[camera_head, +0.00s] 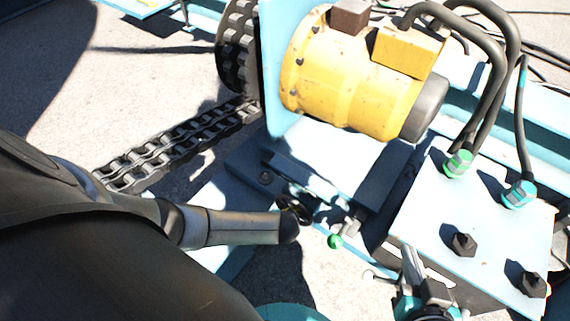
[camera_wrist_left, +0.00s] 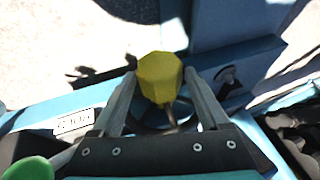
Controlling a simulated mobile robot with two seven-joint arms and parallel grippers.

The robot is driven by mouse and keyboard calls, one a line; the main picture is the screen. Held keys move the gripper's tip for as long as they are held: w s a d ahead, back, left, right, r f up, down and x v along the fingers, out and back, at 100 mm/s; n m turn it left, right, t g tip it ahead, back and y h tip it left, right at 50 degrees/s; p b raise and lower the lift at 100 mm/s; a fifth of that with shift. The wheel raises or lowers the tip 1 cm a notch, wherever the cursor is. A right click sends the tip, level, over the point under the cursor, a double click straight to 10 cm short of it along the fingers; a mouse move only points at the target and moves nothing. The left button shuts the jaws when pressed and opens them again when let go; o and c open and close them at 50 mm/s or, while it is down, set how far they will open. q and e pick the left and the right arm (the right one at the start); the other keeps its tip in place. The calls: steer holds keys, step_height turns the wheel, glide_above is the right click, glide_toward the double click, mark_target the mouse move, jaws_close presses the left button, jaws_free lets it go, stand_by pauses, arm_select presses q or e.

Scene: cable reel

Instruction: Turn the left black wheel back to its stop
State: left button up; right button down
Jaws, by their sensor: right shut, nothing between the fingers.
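The left black wheel (camera_head: 294,207) is small and dark in the head view, just past the end of my left arm and partly hidden. In the left wrist view a dark round wheel rim (camera_wrist_left: 146,127) shows between the fingers of my left gripper (camera_wrist_left: 160,76). These fingers are spread, one on each side of a yellow faceted knob (camera_wrist_left: 160,78). I cannot tell whether they touch it. My right gripper (camera_head: 410,262) is shut and empty, beside the pale box at the lower right.
A yellow motor (camera_head: 345,75) sits on the blue frame, with a heavy chain (camera_head: 180,148) to its left. The pale box (camera_head: 450,215) carries black knobs (camera_head: 463,243) and cable plugs (camera_head: 458,163). A green-tipped lever (camera_head: 336,241) stands near the wheel.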

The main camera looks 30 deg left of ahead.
arm_select(q)
jaws_close()
stand_by(0.4)
